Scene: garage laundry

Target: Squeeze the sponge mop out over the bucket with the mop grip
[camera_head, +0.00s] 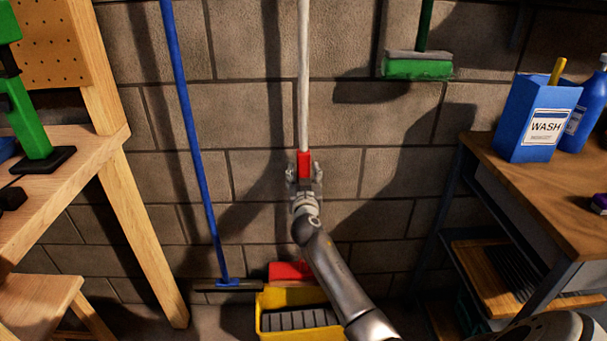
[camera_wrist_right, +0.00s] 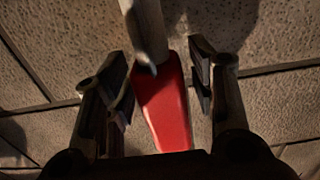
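The mop has a white pole (camera_head: 304,80) standing nearly upright near the block wall, with a red mop grip (camera_head: 304,162) on it. My right gripper (camera_head: 304,176) is around the grip. In the right wrist view the red grip (camera_wrist_right: 165,110) lies between the two fingers (camera_wrist_right: 163,85), which look open with a gap at the right side. The yellow bucket (camera_head: 267,328) with a grey slatted insert stands on the floor below. A red block-like part (camera_head: 288,270) sits at its back edge; my arm hides whether it joins the mop. My left gripper is out of view.
A blue-handled squeegee (camera_head: 205,180) leans left of the mop. A wooden bench (camera_head: 65,150) stands left, a wooden-topped table (camera_head: 540,190) with a blue WASH box (camera_head: 538,105) right. A green brush (camera_head: 417,67) hangs on the wall.

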